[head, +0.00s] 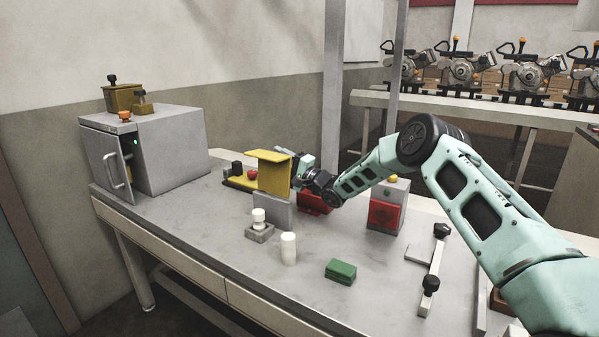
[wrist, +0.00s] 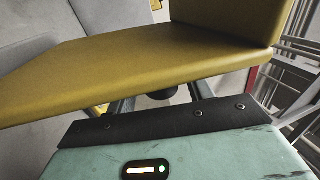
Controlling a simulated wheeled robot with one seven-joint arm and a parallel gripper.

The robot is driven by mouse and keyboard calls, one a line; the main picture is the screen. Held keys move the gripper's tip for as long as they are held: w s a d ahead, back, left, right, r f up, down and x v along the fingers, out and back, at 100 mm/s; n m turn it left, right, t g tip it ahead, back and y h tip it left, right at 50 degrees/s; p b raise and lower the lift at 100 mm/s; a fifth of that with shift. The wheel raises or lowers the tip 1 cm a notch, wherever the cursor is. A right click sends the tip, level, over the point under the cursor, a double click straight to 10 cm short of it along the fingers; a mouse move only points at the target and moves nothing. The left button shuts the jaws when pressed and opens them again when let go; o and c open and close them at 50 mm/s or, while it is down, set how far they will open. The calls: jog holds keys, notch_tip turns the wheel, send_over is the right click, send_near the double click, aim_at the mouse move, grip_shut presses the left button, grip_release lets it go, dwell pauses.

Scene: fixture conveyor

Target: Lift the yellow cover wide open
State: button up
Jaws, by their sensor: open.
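The yellow cover (head: 274,174) stands raised as an upright panel with a lip along its top, above a grey box (head: 275,209) on the bench. My gripper (head: 298,172) is at the cover's right side, partly hidden by it. In the wrist view the cover (wrist: 130,72) fills much of the picture, with its edge crossing in front of my gripper (wrist: 162,100). The fingers show only in part below that edge and stand apart. I cannot tell whether they touch the cover.
A grey cabinet (head: 175,150) with its door ajar stands at left. White cylinders (head: 289,248), a green block (head: 341,270), a red-fronted box (head: 386,214) and a black-knobbed bar (head: 434,262) stand on the bench (head: 225,272). The bench's front left is clear.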

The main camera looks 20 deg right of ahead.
jog(key=b+v, duration=0.1)
jog(key=v, duration=1.5)
jog(key=shift+s+d, duration=0.25)
jog(key=shift+s, duration=0.05)
